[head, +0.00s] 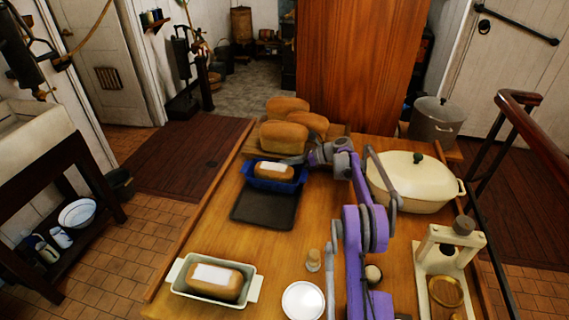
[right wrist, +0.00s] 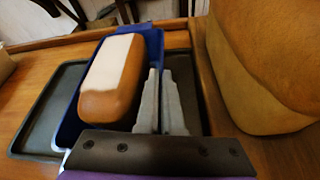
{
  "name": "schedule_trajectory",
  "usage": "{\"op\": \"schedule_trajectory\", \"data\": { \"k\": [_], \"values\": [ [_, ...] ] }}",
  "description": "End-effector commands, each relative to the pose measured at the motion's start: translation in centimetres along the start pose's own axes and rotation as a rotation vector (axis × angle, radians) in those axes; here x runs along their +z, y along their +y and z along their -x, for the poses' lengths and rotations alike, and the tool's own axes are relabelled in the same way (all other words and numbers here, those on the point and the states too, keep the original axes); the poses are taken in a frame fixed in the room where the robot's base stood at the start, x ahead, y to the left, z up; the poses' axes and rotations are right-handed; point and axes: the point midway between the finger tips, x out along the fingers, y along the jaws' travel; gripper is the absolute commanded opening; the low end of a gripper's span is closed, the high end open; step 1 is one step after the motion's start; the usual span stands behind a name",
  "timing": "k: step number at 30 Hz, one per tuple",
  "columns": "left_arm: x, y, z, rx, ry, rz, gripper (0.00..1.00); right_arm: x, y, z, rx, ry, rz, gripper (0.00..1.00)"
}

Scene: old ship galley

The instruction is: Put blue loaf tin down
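The blue loaf tin (head: 272,185) holds a brown loaf (head: 274,171) with a white strip on top. It is over the back part of a flat dark tray (head: 262,212); I cannot tell whether its base touches. My right gripper (head: 300,160) is at the tin's right end. In the right wrist view the fingers (right wrist: 160,102) are close together at the rim of the blue tin (right wrist: 72,118), with its wall running in between them. The dark tray shows beneath the tin (right wrist: 38,110). My left gripper is not in view.
Several bare loaves (head: 284,135) stand right behind the tin. A cream lidded pot (head: 412,190) is to the right. A pale green tin (head: 176,282) with a loaf, a white plate (head: 303,301) and a small corked jar (head: 313,262) are in front. Bare wood lies left of the jar.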

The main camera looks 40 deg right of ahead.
Motion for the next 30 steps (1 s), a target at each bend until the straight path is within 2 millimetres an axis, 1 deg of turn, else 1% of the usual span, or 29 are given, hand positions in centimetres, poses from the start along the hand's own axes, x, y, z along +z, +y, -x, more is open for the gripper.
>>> {"op": "schedule_trajectory", "data": {
  "k": [5,9,10,12,14,15,22,25,29,30],
  "values": [
    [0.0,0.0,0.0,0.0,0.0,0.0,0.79,0.1,0.0,0.0,0.001,-0.002,-0.001,0.0],
    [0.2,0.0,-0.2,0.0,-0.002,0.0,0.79,-0.2,-0.1,-0.1,0.001,-0.002,-0.001,0.0],
    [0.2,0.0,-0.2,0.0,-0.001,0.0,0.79,-0.3,-0.1,-0.1,0.0,0.0,0.0,0.09],
    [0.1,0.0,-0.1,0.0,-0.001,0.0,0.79,-0.2,-0.1,-0.1,0.0,0.0,0.0,0.21],
    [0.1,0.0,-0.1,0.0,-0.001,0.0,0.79,-0.2,-0.1,-0.1,0.0,0.0,0.0,0.32],
    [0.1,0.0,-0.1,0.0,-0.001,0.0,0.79,-0.2,-0.1,-0.1,0.0,0.0,0.0,0.33],
    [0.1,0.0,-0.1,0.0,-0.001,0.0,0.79,-0.2,0.0,-0.1,0.0,0.0,0.0,0.33],
    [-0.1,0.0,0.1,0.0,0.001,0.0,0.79,0.2,0.0,0.1,0.0,-0.001,0.0,0.33],
    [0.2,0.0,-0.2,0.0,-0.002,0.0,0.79,0.0,0.0,1.8,-0.002,0.0,-0.001,0.33],
    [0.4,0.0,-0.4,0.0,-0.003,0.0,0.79,0.0,-0.1,2.5,-0.003,0.0,-0.001,0.33]
  ]
}}
